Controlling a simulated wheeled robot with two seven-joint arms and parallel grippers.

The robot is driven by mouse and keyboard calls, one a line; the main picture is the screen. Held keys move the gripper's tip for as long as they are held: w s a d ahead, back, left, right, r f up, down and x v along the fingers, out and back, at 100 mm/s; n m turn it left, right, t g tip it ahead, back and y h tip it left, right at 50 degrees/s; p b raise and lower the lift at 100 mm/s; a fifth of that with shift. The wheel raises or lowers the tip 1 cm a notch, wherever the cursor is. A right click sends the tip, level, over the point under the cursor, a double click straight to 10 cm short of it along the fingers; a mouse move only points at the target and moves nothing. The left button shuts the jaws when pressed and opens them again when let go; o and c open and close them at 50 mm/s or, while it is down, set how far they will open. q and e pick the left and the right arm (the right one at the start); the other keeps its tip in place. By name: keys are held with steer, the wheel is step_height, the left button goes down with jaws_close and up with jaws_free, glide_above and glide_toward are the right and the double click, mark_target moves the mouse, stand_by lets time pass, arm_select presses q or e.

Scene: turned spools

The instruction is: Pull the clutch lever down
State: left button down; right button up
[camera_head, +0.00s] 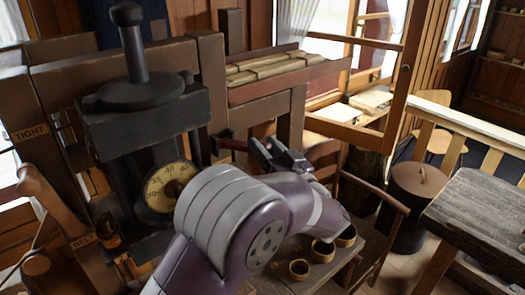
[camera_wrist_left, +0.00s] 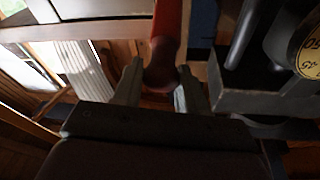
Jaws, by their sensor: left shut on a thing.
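The clutch lever shows as a dark red handle (camera_head: 232,145) beside the black machine in the head view. In the left wrist view its red shaft and rounded end (camera_wrist_left: 164,62) lie between the fingers. My left gripper (camera_head: 258,151) reaches the lever from the right, and its two pale fingers (camera_wrist_left: 160,82) are shut on the handle near its rounded end. The lever's far end and pivot are hidden. My right gripper is in neither view.
The black machine (camera_head: 145,125) with a numbered dial (camera_head: 168,188) and a tall knob handle (camera_head: 128,40) stands left of my arm. A wooden rack (camera_head: 285,75) is behind. Several small wooden cups (camera_head: 322,250) stand on a seat to the right, near a table (camera_head: 480,215).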

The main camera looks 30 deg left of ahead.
arm_select(q)
step_height(320, 180, down, 6)
steer(key=d+t+y+b, duration=0.1)
steer(key=y+b, duration=0.1)
steer(key=b, duration=0.4)
steer(key=shift+s+d+f+m+b, duration=0.15)
steer(key=shift+s+f+m+b, duration=0.1)
steer(key=shift+m+b, duration=0.1)
steer(key=shift+f, duration=0.15)
steer(key=c, duration=0.9)
jaws_free()
steer(key=shift+o, duration=1)
steer(key=shift+d, duration=0.15)
steer(key=b+v, duration=0.2)
steer(key=v, duration=0.5)
steer(key=shift+s+b, duration=0.15)
steer(key=shift+b, duration=0.2)
